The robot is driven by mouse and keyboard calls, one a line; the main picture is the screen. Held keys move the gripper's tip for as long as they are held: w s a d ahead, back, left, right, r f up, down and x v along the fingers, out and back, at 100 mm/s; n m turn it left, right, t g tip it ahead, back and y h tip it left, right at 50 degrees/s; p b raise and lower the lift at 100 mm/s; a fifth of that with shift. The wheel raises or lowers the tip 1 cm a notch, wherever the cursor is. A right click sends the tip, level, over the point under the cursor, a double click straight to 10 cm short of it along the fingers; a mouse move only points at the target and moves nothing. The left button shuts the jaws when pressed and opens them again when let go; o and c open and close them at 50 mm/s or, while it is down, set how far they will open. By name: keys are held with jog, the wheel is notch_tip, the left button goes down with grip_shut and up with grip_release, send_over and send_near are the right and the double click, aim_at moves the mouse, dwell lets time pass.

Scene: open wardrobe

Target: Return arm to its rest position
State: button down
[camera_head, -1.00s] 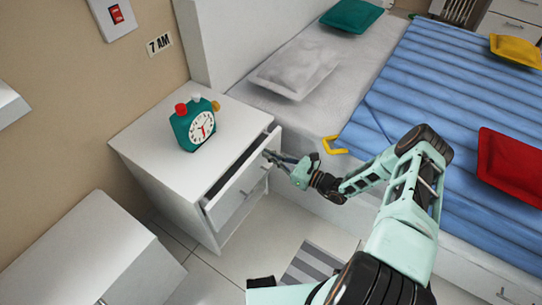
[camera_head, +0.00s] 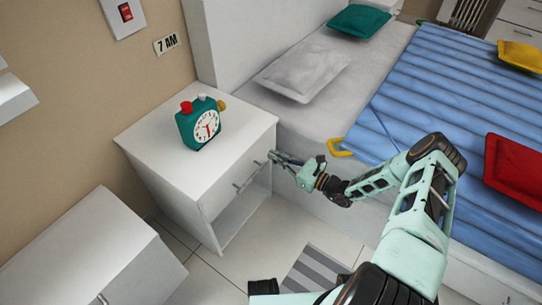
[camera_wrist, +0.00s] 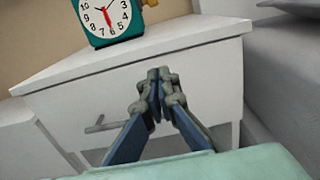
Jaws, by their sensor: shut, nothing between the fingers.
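My gripper (camera_head: 274,157) is at the right end of the white nightstand's drawer front (camera_head: 232,180), close to it. In the wrist view my gripper (camera_wrist: 159,75) has its fingertips together in front of the drawer front (camera_wrist: 210,75), with nothing held. I cannot tell whether the tips touch the drawer. The drawer looks flush with the nightstand (camera_head: 240,122). A small bar handle (camera_head: 247,180) shows on its front. My arm reaches out from the lower right of the head view, past the bed's side.
A teal alarm clock (camera_head: 201,123) stands on the nightstand. The bed (camera_head: 290,118) with a blue blanket (camera_head: 440,95) is to the right, with a yellow handle-like piece (camera_head: 340,149) at the blanket's edge. Another white cabinet (camera_head: 90,255) is at lower left. A striped mat (camera_head: 312,268) lies on the floor.

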jog(key=p+v, duration=0.1)
jog(key=v, duration=0.9)
jog(key=shift+d, duration=0.2)
jog(key=shift+s, duration=0.15)
